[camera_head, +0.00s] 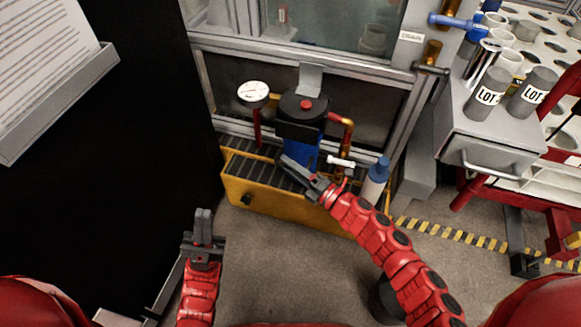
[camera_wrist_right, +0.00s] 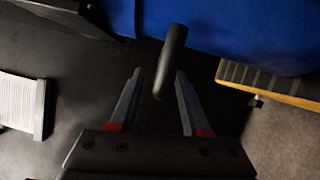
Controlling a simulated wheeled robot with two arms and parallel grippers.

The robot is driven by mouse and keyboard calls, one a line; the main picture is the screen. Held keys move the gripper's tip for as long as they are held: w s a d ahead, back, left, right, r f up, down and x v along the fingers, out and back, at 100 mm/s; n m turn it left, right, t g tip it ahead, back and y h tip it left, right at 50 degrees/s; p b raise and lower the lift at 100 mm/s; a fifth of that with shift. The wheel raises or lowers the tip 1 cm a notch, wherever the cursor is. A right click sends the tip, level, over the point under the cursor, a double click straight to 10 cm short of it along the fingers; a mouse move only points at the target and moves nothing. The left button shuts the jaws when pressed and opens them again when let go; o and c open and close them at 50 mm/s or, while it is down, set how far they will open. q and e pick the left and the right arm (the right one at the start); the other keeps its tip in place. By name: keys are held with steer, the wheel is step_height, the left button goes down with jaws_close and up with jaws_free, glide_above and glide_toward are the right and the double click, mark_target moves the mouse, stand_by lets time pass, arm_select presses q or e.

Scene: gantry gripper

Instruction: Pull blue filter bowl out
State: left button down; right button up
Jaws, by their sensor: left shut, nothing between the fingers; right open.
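The blue filter bowl (camera_head: 303,151) is upright under a black filter head (camera_head: 303,106) above the yellow-edged grated tray (camera_head: 240,188). In the right wrist view the bowl (camera_wrist_right: 235,32) fills the top, with a dark rounded bar (camera_wrist_right: 172,62) in front of it. My right gripper (camera_head: 286,160) is at the front of the bowl, and in its wrist view its open fingers (camera_wrist_right: 159,74) are on either side of the bar's end. Contact with the bar cannot be told. My left gripper (camera_head: 203,213) is shut and empty, low and left of the tray.
A gauge (camera_head: 253,92) stands left of the filter head and a red and copper pipe (camera_head: 347,132) right of it. A blue-capped bottle (camera_head: 375,182) stands at the tray's right. A cart (camera_head: 488,140) with LOT containers is at right. A black panel fills the left.

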jaws_close()
stand_by(1.4)
